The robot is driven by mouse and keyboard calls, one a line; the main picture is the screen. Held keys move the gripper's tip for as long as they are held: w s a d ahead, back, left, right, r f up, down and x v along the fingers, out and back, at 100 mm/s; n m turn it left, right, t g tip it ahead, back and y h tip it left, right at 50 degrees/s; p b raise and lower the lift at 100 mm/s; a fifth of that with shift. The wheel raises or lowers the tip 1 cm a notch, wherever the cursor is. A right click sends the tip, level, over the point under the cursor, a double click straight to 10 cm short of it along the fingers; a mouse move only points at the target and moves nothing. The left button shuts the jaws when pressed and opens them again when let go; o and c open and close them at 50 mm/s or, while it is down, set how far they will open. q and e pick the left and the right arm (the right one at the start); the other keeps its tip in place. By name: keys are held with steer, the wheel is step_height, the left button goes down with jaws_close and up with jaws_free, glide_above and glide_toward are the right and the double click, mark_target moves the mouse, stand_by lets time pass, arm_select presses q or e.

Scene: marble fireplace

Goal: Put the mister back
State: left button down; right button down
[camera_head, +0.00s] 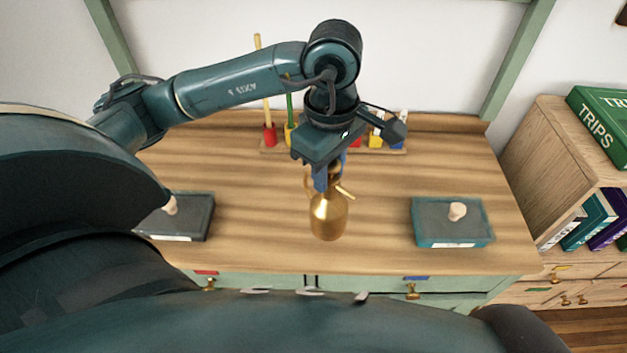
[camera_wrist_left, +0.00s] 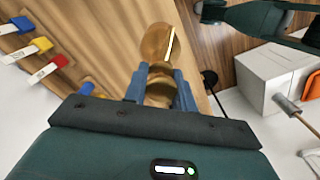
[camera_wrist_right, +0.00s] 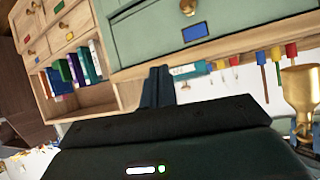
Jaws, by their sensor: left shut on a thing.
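The mister (camera_head: 329,218) is a gold bottle with a narrow neck and a spout angled to the right. My left gripper (camera_head: 325,180) is shut on its neck from above and holds it upright over the middle of the wooden desk top (camera_head: 260,225). I cannot tell whether its base touches the wood. In the left wrist view, the blue fingers (camera_wrist_left: 160,88) close around the neck of the mister (camera_wrist_left: 158,45). A gold body, apparently the mister (camera_wrist_right: 302,95), shows at the right wrist view's right edge. My right gripper (camera_wrist_right: 157,85) looks shut and empty there; the head view does not show it.
A rack (camera_head: 398,151) with coloured holders and sticks lines the desk's back. A dark tray (camera_head: 190,221) is at left, a teal tray (camera_head: 450,232) at right, each with a pale knob-like piece. A bookshelf (camera_head: 560,150) stands right. Bare wood surrounds the mister.

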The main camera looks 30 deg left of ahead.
arm_select(q)
steer(key=n, duration=0.3)
steer(key=s+n, duration=0.1)
steer(key=n, duration=0.2)
steer(key=shift+b, duration=0.35)
steer(key=n, duration=0.3)
steer(key=s+n, duration=0.1)
steer(key=n, duration=0.2)
steer(key=shift+a+r+b, duration=0.1)
steer(key=shift+b, duration=0.25)
steer(key=w+a+n+p, duration=0.1)
steer(key=w+a+n, duration=1)
steer(key=w+n, duration=0.3)
step_height(320, 180, down, 7)
steer(key=p, duration=0.1)
steer(key=shift+w, duration=0.3)
arm_select(e)
steer(key=shift+r, duration=0.2)
arm_select(q)
steer(key=shift+d, duration=0.1)
arm_select(e)
steer(key=shift+f, duration=0.1)
